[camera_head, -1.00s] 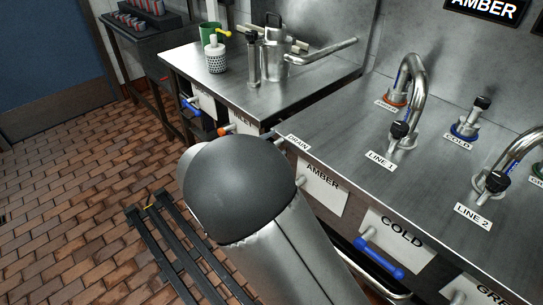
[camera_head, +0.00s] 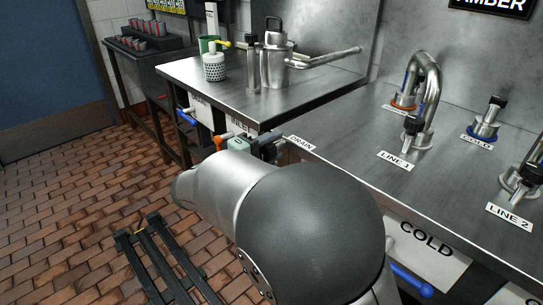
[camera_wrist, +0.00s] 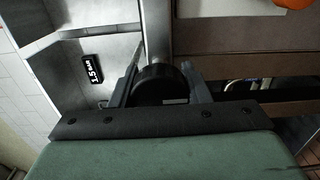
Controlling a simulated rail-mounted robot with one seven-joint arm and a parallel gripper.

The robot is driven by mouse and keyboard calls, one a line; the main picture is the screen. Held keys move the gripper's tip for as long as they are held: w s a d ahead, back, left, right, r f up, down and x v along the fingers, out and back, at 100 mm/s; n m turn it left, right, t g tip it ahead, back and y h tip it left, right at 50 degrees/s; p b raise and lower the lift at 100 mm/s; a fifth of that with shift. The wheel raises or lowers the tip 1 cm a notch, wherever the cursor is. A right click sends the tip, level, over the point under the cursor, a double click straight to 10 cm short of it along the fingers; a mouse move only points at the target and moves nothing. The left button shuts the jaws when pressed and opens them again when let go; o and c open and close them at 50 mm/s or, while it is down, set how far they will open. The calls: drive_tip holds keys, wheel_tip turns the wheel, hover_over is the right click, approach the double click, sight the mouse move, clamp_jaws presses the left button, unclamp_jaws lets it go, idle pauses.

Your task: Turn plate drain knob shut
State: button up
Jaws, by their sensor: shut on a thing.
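A black round knob (camera_wrist: 160,84) sits between the two grey fingers of my gripper in the wrist view. My gripper (camera_wrist: 158,90) is shut on it, one finger on each side. In the head view my gripper (camera_head: 264,146) is at the left edge of the near counter, beside the DRAIN label (camera_head: 300,143). The knob itself is mostly hidden there by the gripper and the edge. I cannot tell from these frames how far the knob is turned.
An orange-tipped handle (camera_head: 222,131) and a blue handle (camera_head: 186,117) stick out from the counter fronts close to my gripper. The near counter (camera_head: 345,125) carries taps. The back counter (camera_head: 215,90) holds a metal jug (camera_head: 274,66). Tiled floor lies open at left.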

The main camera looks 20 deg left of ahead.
idle(0.4)
drive_tip(key=o, duration=1)
drive_tip(key=shift+c, duration=0.2)
